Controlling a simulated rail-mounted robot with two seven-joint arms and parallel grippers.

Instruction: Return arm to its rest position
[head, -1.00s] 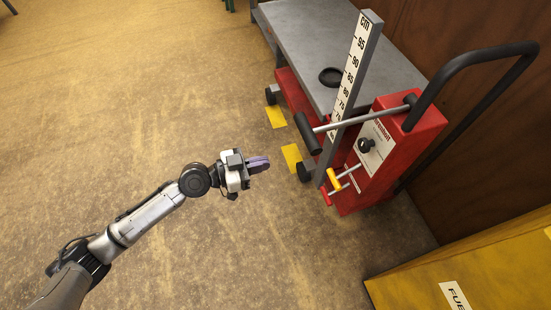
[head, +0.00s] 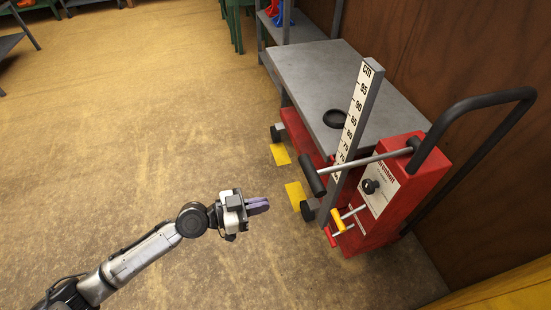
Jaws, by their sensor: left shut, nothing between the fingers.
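My left arm comes in from the lower left. Its gripper (head: 258,206) is shut and empty, held over bare floor to the left of the lift cart and apart from it. My right gripper is out of view. The red lift cart (head: 405,190) has a grey platform (head: 385,85), a black push handle (head: 480,105) and an upright cm scale (head: 357,120). A lever with a black grip (head: 313,175) sticks out to the left from the cart. Below it are a yellow-tipped lever (head: 338,220) and a red-tipped one (head: 330,237).
A black ring-shaped dish (head: 335,118) lies on the platform. Yellow floor marks (head: 296,195) lie beside the cart's wheels. A brown wall (head: 460,60) stands behind. A yellow cabinet (head: 500,295) is at the lower right. Open floor (head: 130,130) stretches to the left.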

